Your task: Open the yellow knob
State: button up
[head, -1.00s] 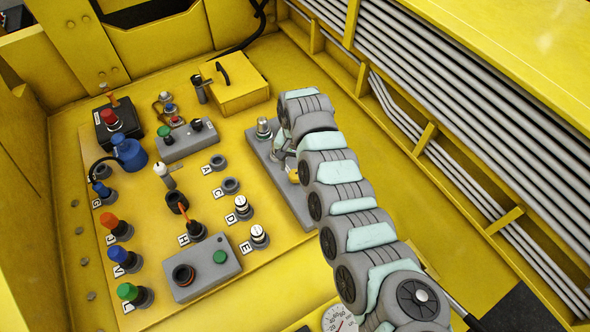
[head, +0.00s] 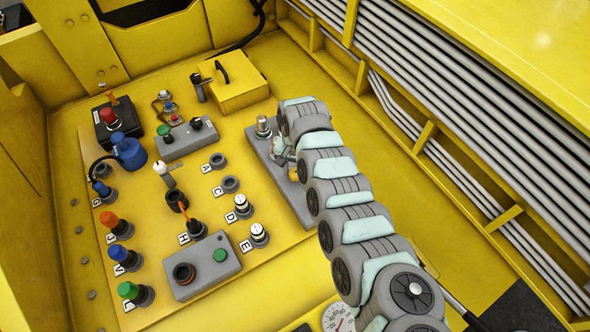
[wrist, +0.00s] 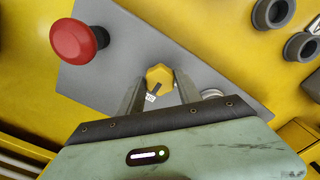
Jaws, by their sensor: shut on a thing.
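The yellow knob (wrist: 159,80) shows in the wrist view as a six-sided cap with a dark pointer line, mounted on a grey plate (wrist: 100,62). My gripper (wrist: 159,90) has one finger on each side of the knob and is shut on it. A small white label lies beside the knob at the left finger. My gripper shows only partly in the head view (head: 288,160), low over the plate.
A red mushroom button (wrist: 79,40) stands on the same plate, left of my gripper in the wrist view. Empty grey sockets (wrist: 273,12) are at the upper right. In the head view, several coloured buttons and a grey box (head: 200,265) stand left of my arm.

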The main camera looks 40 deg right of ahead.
grip_shut()
jog(key=shift+r+n+p, duration=0.1)
jog(key=shift+n+p, duration=0.25)
jog(key=shift+n, duration=0.05)
jog(key=n+p, duration=0.2)
jog(key=shift+n, duration=0.4)
jog(key=n, duration=0.2)
jog(key=shift+n+p, duration=0.35)
jog(key=shift+n, duration=0.05)
jog(key=n, duration=0.5)
jog(key=n+b, duration=0.1)
jog(key=n, duration=0.5)
jog(key=shift+n, duration=0.3)
